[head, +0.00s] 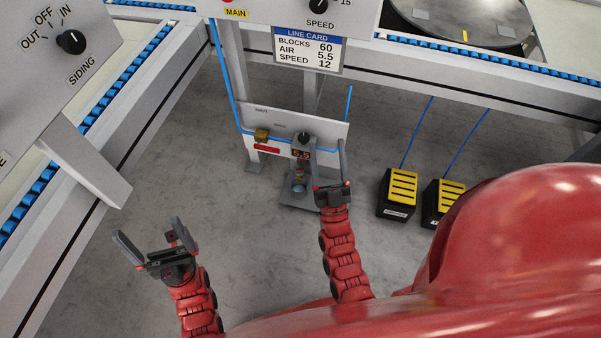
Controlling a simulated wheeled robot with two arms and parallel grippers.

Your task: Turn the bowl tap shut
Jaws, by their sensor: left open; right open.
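A pale panel (262,119) low under the conveyor carries the air unit, with a black knob (304,138) and a red-lit display (301,153) reading about 5.5. Below the display hangs a small bowl (299,187), partly seen. The bowl tap is too small to make out, so I cannot tell its position. My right gripper (328,157) is open just right of the bowl, its fingers pointing up the picture across the panel's right part. I cannot tell whether it touches anything. My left gripper (148,231) is open and empty over the floor at lower left, away from the panel.
Two black-and-yellow pedals (400,193) (445,198) stand on the floor at right. A line card (308,49) hangs above. Conveyor frames border left and back.

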